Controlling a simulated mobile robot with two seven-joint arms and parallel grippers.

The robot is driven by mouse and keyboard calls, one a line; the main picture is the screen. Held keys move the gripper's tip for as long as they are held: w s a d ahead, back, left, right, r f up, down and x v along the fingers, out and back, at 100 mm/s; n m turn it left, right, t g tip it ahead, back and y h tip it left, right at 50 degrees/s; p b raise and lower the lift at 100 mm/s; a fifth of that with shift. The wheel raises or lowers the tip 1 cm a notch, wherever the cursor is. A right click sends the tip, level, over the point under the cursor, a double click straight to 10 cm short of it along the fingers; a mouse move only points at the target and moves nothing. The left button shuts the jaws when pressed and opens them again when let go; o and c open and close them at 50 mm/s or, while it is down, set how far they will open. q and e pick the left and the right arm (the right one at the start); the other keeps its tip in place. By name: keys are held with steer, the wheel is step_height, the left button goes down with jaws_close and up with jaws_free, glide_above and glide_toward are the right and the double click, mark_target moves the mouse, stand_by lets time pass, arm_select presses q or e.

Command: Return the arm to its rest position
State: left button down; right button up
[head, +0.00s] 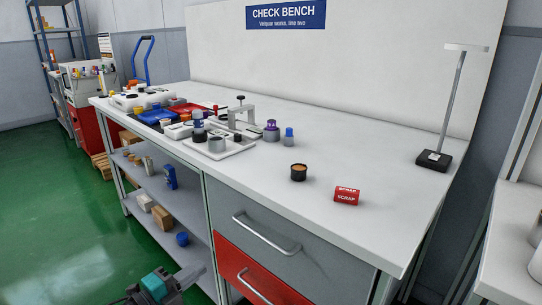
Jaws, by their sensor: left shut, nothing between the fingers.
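My left gripper (190,276) shows at the bottom of the head view, low in front of the bench shelves. Its fingers are shut with nothing between them. It is apart from the bench and touches nothing that I can see. Most of the left arm is outside the picture. My right gripper is not in view.
Green floor (60,220) lies open at left.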

arm_select(q)
steer(key=s+d+f+n+g+y, duration=0.2)
steer(key=s+d+f+n+y, duration=0.15)
steer(key=s+n, duration=0.65)
steer(key=s+d+f+n+g+y, duration=0.2)
steer(key=s+d+f+n+y, duration=0.15)
steer(key=s+n, duration=0.6)
steer(key=s+a+r+n+y+p, duration=0.1)
steer(key=s+a+r+p, duration=0.1)
steer(key=r+p, duration=0.9)
steer(key=a+p, duration=0.1)
steer(key=p, duration=0.4)
steer(key=shift+r, duration=0.2)
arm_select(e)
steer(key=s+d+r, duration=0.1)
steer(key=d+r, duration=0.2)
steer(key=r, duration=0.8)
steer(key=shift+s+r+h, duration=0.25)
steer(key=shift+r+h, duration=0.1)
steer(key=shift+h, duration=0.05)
arm_select(q)
steer(key=shift+a, duration=0.1)
